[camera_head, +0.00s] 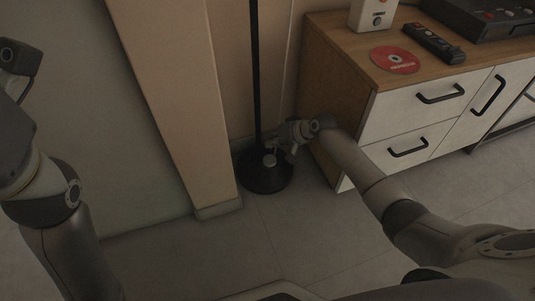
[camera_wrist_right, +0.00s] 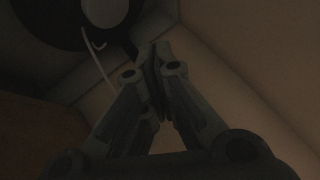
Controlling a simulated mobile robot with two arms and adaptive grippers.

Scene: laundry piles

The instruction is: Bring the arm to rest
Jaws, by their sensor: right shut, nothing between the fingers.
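My right arm reaches in from the lower right in the head view. Its gripper (camera_head: 272,156) is beside the wooden cabinet's left side, in front of the lamp pole and above the black round base. The right wrist view shows the same gripper (camera_wrist_right: 157,50) with its fingers together and nothing between them. My left arm (camera_head: 50,200) is at the left edge of the head view, folded upward. Its gripper fingers do not show clearly in the frame.
A wooden cabinet (camera_head: 330,95) with white drawers stands right of the gripper. A red disc (camera_head: 395,60), a remote (camera_head: 434,43) and a black device (camera_head: 490,15) lie on top. A black floor-lamp base (camera_head: 265,182) stands by the wall pillar (camera_head: 170,90). The tiled floor (camera_head: 300,230) is clear.

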